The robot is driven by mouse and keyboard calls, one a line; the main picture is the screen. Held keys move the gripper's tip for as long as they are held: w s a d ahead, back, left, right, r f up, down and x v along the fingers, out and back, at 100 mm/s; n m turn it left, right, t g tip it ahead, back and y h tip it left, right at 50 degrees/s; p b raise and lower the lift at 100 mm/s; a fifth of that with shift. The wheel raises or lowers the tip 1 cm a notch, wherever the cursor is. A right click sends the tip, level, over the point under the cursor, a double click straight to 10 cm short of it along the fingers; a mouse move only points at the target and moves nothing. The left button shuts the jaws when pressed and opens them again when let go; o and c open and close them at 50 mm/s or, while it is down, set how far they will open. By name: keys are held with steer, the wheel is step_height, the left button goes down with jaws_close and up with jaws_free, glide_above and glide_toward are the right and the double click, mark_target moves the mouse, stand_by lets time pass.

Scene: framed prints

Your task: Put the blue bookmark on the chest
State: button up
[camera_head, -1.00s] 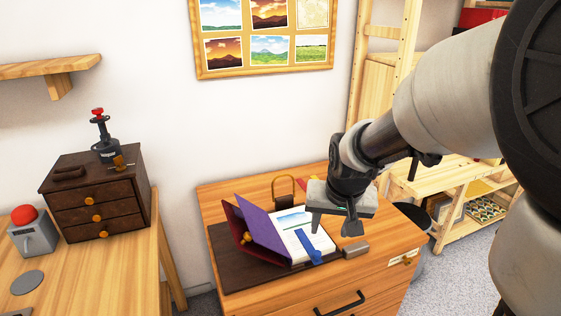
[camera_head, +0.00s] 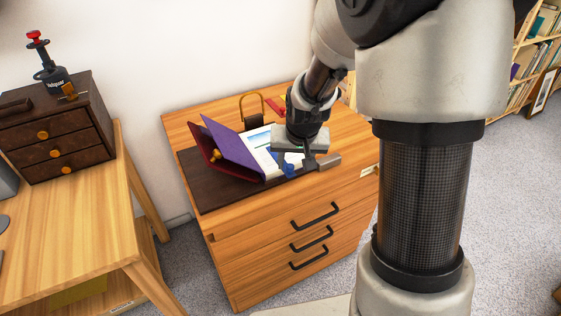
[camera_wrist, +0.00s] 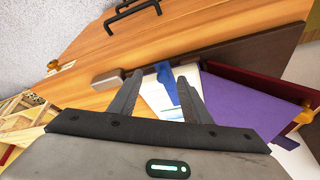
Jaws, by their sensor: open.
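The blue bookmark (camera_head: 288,169) lies on the white page of an open book (camera_head: 262,147) with a raised purple and maroon cover. My gripper (camera_head: 294,164) is above the book and partly hides the bookmark in the head view. In the wrist view, the bookmark (camera_wrist: 168,82) shows just beyond and between the two spread fingertips of my gripper (camera_wrist: 161,77). The fingers are open and empty. A small dark brown chest (camera_head: 58,135) with orange knobs stands on the wooden table at left.
The book rests on a dark board (camera_head: 215,190) on a wooden drawer cabinet (camera_head: 270,225). A grey block (camera_head: 328,161) is right of the gripper. A black stamp-like tool with a red top (camera_head: 48,65) stands on the chest. A floor gap separates table and cabinet.

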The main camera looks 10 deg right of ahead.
steer(key=x, duration=0.3)
steer(key=shift+a+f+b, duration=0.1)
steer(key=shift+f+b, duration=0.1)
steer(key=shift+b, duration=0.2)
jaws_close()
steer(key=shift+r, duration=0.1)
step_height(320, 180, up, 9)
steer(key=p, duration=0.3)
steer(key=n+y, duration=0.1)
steer(key=n, duration=0.1)
glide_toward(292, 167)
steer(key=shift+s+a+r, duration=0.15)
steer(key=shift+s+r, duration=0.25)
steer(key=shift+r, duration=0.15)
steer(key=shift+s+a+r, duration=0.2)
steer(key=shift+s+r, duration=0.25)
steer(key=shift+r, duration=0.05)
